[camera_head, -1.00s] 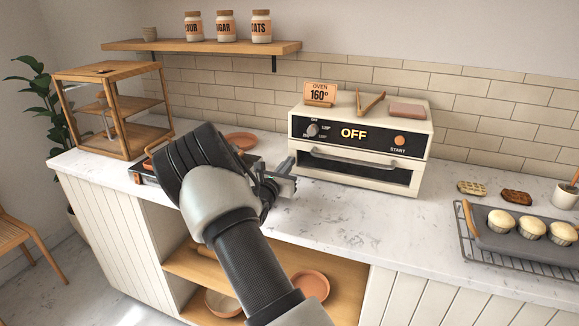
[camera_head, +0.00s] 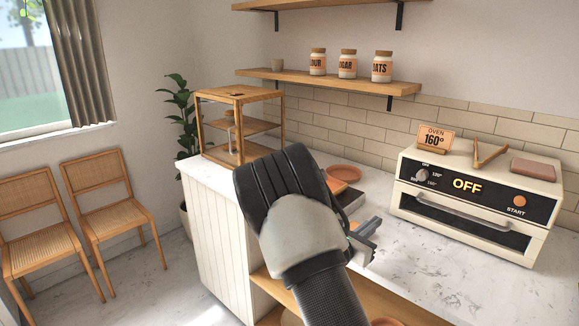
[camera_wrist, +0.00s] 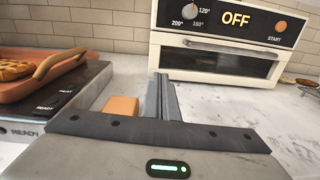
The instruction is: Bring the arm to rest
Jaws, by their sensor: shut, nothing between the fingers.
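My gripper (camera_head: 370,230) is over the white marble counter (camera_head: 430,275), in front of and to the left of the cream oven (camera_head: 478,200). Much of it is hidden behind my own wrist in the head view. In the wrist view its two fingers (camera_wrist: 163,97) are together and empty, pointing toward the oven. The oven's display reads OFF.
The wrist view shows an orange tray (camera_wrist: 40,75) with a waffle-like item on a dark appliance at left, and an orange block (camera_wrist: 121,107) beside the fingers. A wooden display case (camera_head: 240,125) stands at the counter's left end. Two chairs (camera_head: 110,200) stand left.

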